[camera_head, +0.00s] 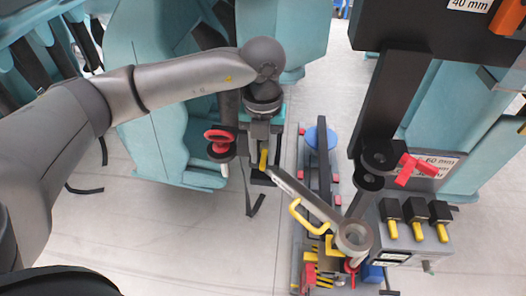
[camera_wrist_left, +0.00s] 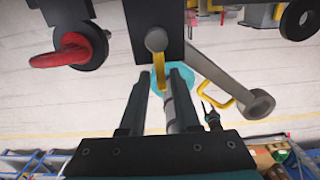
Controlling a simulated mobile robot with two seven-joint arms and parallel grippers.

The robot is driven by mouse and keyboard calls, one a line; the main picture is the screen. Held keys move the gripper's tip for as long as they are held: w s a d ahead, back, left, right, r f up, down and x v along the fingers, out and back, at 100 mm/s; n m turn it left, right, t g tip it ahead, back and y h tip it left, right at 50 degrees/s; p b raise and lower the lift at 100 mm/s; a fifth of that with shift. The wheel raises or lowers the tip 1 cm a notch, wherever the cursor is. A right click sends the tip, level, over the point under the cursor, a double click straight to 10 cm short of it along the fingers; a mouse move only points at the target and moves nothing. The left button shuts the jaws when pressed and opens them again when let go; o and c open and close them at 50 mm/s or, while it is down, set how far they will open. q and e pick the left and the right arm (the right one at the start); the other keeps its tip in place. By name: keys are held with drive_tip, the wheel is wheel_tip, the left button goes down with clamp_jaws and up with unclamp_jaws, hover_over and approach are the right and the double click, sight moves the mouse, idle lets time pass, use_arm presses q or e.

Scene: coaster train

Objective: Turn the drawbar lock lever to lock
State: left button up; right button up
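The drawbar lock lever appears to be the short yellow lever (camera_head: 263,160) near the inner end of the grey drawbar (camera_head: 318,207). In the left wrist view the yellow lever (camera_wrist_left: 158,70) hangs from a round grey pivot (camera_wrist_left: 156,40) on a dark block. My left gripper (camera_head: 261,146) is at this lever, its fingers pointing at it. In the wrist view the left gripper (camera_wrist_left: 160,78) has its two fingers apart, with the lever's end between their tips. Contact cannot be told. My right gripper is not in view.
The drawbar ends in a ring (camera_head: 354,236) and carries a yellow handle (camera_head: 300,215). A red ring on a dark mount (camera_head: 220,140) is just left of the gripper. A red lever (camera_head: 416,168) and several yellow-tipped black blocks stand right. Pale floor shows between the teal cars.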

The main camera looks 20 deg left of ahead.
sight(263, 159)
use_arm(q)
drive_tip(key=shift+o, duration=1)
wheel_tip(263, 159, up, 8)
drive_tip(key=shift+f, duration=0.25)
